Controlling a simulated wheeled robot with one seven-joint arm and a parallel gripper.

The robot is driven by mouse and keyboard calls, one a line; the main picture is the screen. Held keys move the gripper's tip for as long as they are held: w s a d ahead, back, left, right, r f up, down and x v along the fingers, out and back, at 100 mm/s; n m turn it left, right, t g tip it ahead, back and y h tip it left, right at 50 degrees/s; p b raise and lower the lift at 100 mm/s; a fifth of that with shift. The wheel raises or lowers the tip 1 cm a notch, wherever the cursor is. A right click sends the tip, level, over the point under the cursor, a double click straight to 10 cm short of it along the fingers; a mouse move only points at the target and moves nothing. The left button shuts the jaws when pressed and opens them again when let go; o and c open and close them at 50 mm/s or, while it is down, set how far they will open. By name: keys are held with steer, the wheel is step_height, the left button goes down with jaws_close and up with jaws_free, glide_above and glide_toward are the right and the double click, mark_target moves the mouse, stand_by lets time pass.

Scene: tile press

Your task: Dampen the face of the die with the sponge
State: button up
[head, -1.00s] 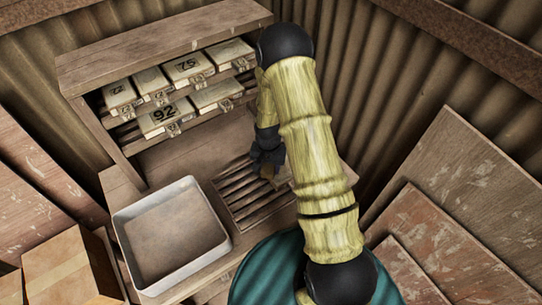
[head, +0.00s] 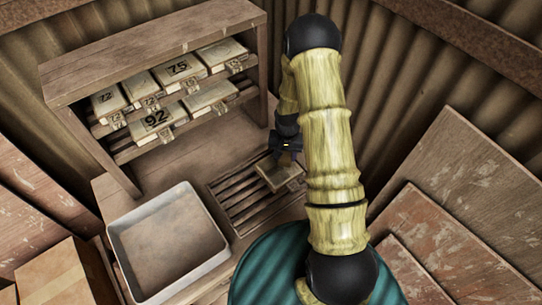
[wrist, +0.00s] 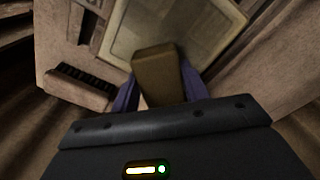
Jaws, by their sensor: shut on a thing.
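My gripper (wrist: 158,88) is shut on a brown block, the sponge (wrist: 157,68), held between its two purple fingers in the wrist view. Whether the sponge touches the face cannot be told.
A shelf (head: 150,48) at the back left holds several numbered dies, among them 92 (head: 157,119) and 75 (head: 180,68). An empty grey tray (head: 122,262) stands left of the slatted rack (head: 228,198). A corrugated wall (head: 400,90) rises behind my arm.

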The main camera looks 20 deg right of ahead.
mark_target(288, 153)
steer(key=shift+w+d, duration=0.1)
steer(key=shift+d, duration=0.4)
steer(key=shift+w+d+r+p, duration=0.1)
steer(key=shift+r+p, duration=0.2)
steer(key=shift+p, duration=0.05)
steer(key=shift+w+r+p, duration=0.1)
steer(key=shift+r+p, duration=0.2)
steer(key=shift+r, duration=0.55)
steer(key=shift+r+p, duration=0.5)
steer(key=shift+r, duration=0.25)
steer(key=shift+r+p, duration=0.5)
steer(key=shift+r, duration=0.2)
steer(key=shift+r+p, duration=0.85)
steer(key=shift+r, duration=0.5)
steer(key=shift+s, duration=0.2)
